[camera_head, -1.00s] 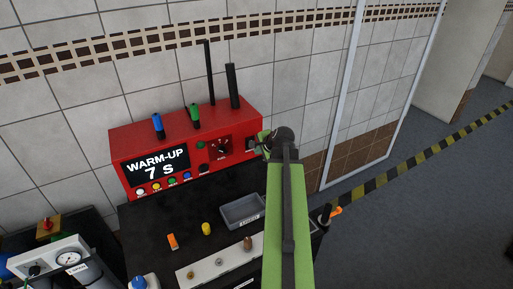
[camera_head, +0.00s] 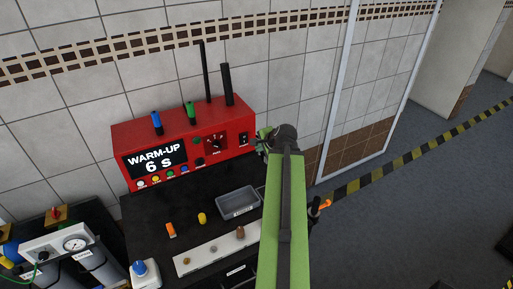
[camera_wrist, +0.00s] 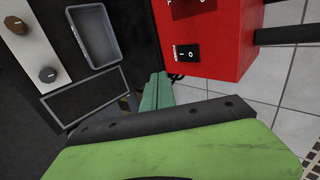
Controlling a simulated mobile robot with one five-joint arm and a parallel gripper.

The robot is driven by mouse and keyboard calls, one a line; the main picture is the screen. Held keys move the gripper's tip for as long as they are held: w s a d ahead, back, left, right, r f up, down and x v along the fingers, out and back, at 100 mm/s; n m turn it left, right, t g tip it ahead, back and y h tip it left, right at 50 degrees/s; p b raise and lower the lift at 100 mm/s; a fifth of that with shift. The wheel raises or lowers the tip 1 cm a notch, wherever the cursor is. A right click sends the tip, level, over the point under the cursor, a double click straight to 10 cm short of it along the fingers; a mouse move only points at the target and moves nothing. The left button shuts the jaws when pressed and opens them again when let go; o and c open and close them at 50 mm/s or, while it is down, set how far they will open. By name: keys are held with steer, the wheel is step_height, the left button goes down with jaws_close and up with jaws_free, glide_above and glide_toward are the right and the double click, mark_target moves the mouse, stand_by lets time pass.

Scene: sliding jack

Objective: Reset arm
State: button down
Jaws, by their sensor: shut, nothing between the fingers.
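My green arm reaches up the right side of the bench in the head view. My gripper (camera_head: 263,140) is mostly hidden behind the dark wrist joint, beside the right end of the red box. In the wrist view my gripper's green fingers (camera_wrist: 158,82) are shut and empty, apart from the box. The red box (camera_head: 183,137) has a lit display (camera_head: 157,160) reading "WARM-UP 6 s". A black rocker switch (camera_head: 243,139) is at its right front and also shows in the wrist view (camera_wrist: 186,52).
A grey tray (camera_head: 238,205), an orange block (camera_head: 171,230), a yellow cylinder (camera_head: 202,218) and a white strip with knobs (camera_head: 215,250) are on the black bench. A gauge unit (camera_head: 72,245) stands at left. A tiled wall is behind; open floor lies at right.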

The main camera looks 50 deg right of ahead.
steer(key=shift+s+d, duration=0.15)
steer(key=shift+d, duration=0.1)
